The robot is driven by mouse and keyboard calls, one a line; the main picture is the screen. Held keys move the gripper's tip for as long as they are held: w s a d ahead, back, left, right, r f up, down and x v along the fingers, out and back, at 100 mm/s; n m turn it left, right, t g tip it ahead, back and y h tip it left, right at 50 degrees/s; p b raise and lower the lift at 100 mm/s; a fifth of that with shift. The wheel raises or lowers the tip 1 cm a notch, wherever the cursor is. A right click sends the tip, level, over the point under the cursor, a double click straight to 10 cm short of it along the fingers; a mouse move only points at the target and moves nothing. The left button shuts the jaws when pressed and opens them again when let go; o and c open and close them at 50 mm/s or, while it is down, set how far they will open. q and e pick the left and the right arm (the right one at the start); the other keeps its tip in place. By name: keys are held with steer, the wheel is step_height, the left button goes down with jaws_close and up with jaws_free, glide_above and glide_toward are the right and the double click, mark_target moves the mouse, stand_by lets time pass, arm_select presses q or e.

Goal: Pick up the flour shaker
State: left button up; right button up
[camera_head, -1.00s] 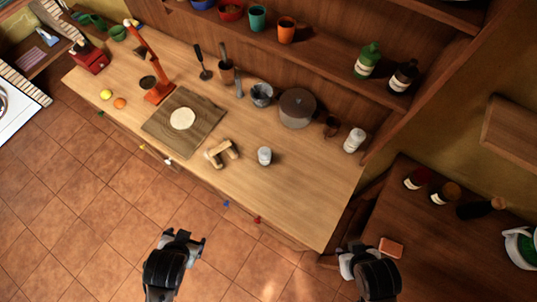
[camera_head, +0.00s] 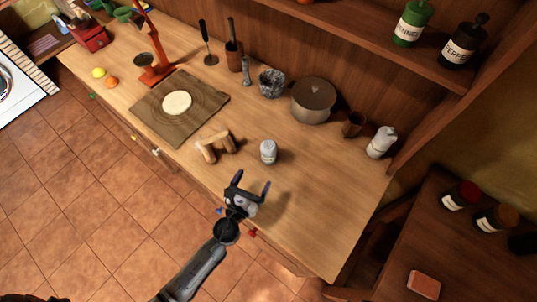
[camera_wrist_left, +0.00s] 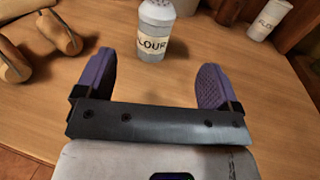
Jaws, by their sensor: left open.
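My left gripper (camera_head: 252,182) is open and empty at the counter's front edge, just in front of the shaker. In the left wrist view the shaker stands beyond the gap between the purple-padded fingers (camera_wrist_left: 157,68), apart from them. My right gripper is not in view.
A second white container (camera_head: 381,142), its label partly reading "FLO" in the wrist view (camera_wrist_left: 269,18), stands farther right. A wooden object (camera_head: 215,147) lies left of the shaker. A pot (camera_head: 313,100) and a cutting board (camera_head: 150,122) are behind and left.

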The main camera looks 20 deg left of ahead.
mark_target(265, 155)
arm_select(q)
steer(key=w, duration=0.6)
steer(key=shift+d+r, duration=0.1)
steer(key=shift+d, duration=0.1)
steer(key=shift+w+a+f, duration=0.1)
steer(key=shift+w, duration=1.7)
steer(key=shift+w+a+f, duration=0.1)
steer(key=shift+w, duration=1.65)
steer(key=c, duration=1.1)
